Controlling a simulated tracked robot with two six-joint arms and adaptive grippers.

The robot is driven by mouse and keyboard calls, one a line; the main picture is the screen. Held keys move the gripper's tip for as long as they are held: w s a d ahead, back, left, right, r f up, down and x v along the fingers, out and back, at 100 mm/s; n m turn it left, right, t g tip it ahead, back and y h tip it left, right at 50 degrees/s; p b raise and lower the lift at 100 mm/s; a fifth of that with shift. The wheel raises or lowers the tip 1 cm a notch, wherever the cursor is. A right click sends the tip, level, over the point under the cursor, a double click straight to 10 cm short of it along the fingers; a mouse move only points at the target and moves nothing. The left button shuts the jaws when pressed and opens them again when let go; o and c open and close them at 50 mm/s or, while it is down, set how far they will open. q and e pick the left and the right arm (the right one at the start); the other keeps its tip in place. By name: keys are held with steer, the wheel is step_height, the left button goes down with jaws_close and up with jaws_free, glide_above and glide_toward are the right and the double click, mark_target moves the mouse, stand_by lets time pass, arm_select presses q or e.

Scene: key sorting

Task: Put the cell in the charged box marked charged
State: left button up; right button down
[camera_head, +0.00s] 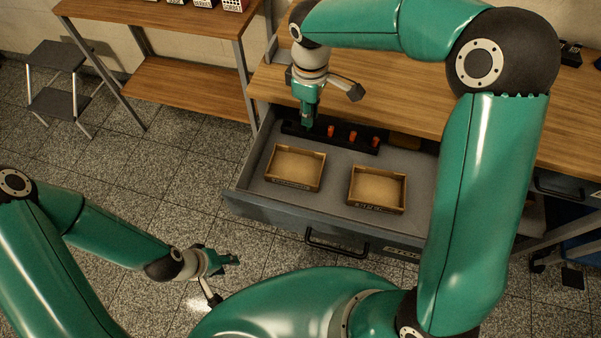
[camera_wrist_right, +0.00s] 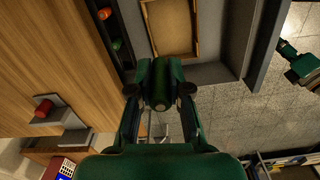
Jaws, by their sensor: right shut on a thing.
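My right gripper (camera_head: 306,122) is over the left end of the black rack (camera_head: 292,129) in the open drawer. In the right wrist view it is shut on a dark green cell (camera_wrist_right: 160,85). Several orange-topped cells, one of them here (camera_head: 352,136), stand in the rack. Two shallow wooden boxes lie in front of the rack: the left box (camera_head: 268,168) and the right box (camera_head: 404,190). Both look empty, and their front labels are too small to read. My left gripper (camera_head: 234,260) is empty in front of the drawer; its opening is unclear.
The grey drawer (camera_head: 240,190) is pulled out below the wooden worktop (camera_head: 400,95), with a dark front handle (camera_head: 337,246). In the wrist view a red cylinder (camera_wrist_right: 43,108) rests on a grey piece on the worktop. A step stool (camera_head: 58,100) and shelf (camera_head: 185,85) stand at left.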

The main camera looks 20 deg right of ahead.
mark_target(296, 170)
steer(key=a+f+n+b, duration=0.1)
steer(key=f+n+b, duration=0.2)
steer(key=f+n, duration=0.3)
steer(key=a+f+n+b, duration=0.1)
steer(key=f+n+b, duration=0.3)
steer(key=f, duration=0.3)
steer(key=a+f+n+b, duration=0.1)
steer(key=f+n+b, duration=0.3)
steer(key=f+n, duration=0.2)
steer(key=shift+s+a+f+n, duration=0.25)
steer(key=shift+a+f+n, duration=0.05)
steer(key=shift+n, duration=0.5)
steer(key=shift+f+b, duration=0.15)
steer(key=shift+b, duration=0.15)
steer(key=c, duration=1.1)
jaws_free()
step_height(296, 170, up, 12)
steer(key=shift+r+p, duration=0.2)
steer(key=shift+p, duration=0.95)
